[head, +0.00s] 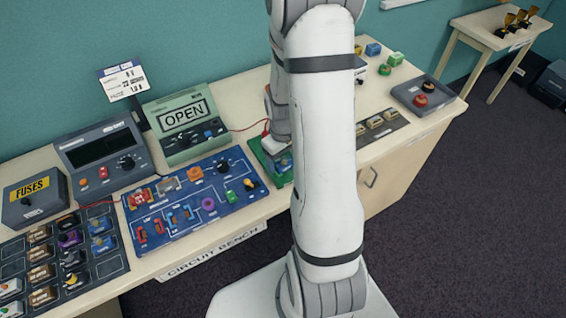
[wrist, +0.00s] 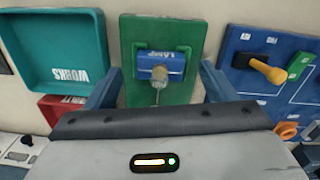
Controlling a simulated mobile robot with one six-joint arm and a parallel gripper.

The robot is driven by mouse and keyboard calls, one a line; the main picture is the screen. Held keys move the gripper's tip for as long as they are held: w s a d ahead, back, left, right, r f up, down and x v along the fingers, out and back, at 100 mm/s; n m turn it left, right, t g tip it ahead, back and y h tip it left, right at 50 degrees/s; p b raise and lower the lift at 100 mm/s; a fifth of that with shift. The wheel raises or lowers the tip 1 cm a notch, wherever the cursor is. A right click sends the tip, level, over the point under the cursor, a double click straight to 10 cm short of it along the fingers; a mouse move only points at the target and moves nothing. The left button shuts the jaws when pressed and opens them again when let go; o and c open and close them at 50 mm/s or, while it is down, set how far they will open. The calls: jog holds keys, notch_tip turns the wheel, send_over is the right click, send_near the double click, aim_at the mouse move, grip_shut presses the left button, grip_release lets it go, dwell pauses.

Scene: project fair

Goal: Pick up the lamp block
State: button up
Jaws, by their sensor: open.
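The lamp block, blue with a white label and a clear bulb-like part (wrist: 161,68), sits within green brackets on a green board (wrist: 141,31) in the wrist view. My gripper (wrist: 159,84) is open and empty. Its two blue-grey fingers are spread wide to the left and right of the block, near the board's lower part, and do not touch the block. In the head view the green board (head: 284,177) shows partly at the bench's front.
A teal WORKS tray (wrist: 62,85) lies left of the green board, with a red item (wrist: 63,108) below it. A blue circuit board (head: 207,189) with several parts lies to the right in the wrist view. A green OPEN meter (head: 182,128) stands behind on the bench.

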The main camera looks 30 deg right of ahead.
jog(key=shift+f, duration=0.35)
jog(key=c, duration=1.2)
notch_tip(320, 180, up, 9)
jog(key=shift+r+b, duration=0.15)
jog(key=shift+b, duration=0.6)
notch_tip(320, 180, up, 4)
jog(key=shift+f+p, duration=0.1)
jog(key=shift+p, duration=0.9)
